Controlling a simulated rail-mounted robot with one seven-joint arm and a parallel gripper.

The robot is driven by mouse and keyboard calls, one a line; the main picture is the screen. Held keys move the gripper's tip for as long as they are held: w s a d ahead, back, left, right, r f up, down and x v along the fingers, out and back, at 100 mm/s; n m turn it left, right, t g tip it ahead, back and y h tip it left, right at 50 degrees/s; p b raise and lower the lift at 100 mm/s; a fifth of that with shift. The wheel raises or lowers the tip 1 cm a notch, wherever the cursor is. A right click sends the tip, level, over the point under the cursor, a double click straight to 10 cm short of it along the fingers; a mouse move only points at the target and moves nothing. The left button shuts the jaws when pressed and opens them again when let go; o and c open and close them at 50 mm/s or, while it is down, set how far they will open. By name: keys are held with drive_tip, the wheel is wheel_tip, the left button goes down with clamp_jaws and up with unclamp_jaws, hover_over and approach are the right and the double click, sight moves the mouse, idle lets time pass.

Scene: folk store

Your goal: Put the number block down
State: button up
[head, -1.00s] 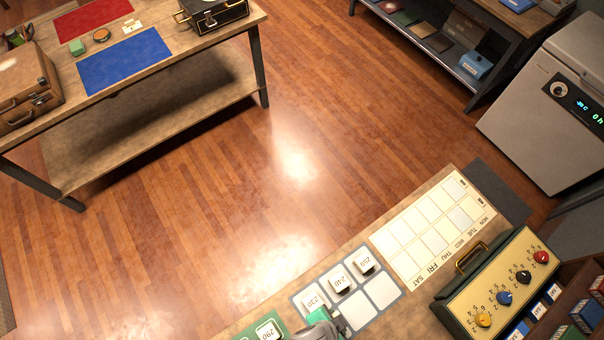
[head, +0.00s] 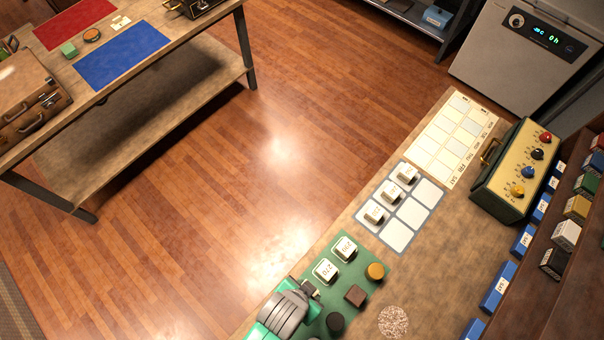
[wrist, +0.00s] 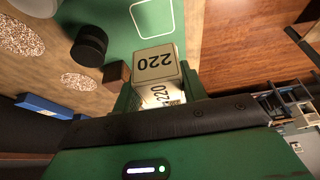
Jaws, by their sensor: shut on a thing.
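My gripper (wrist: 158,88) is shut on a white number block (wrist: 154,62) marked 220, in the wrist view. The block is at the near end of the fingers, with a green mat (wrist: 118,35) behind it. A white outlined square on that mat shows empty beyond the block. In the head view my gripper (head: 311,290) is at the lower middle, over the left part of the green mat (head: 377,255). The held block is not clear there. Two white number blocks (head: 326,271) (head: 345,249) sit on the mat beside my gripper.
A pale mat (head: 428,191) farther along the bench holds three number blocks. A dial box (head: 508,165) and a calendar sheet (head: 487,128) are beyond.

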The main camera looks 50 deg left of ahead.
wheel_tip(320, 180, down, 4)
drive_tip(key=shift+w+f, duration=0.1)
drive_tip(key=shift+f, duration=2.2)
drive_tip(key=shift+b, duration=0.3)
drive_tip(key=o, duration=1)
drive_tip(key=shift+f, duration=0.15)
drive_tip(key=shift+c, duration=0.2)
drive_tip(key=p+v, duration=0.1)
drive_tip(key=v, duration=1.1)
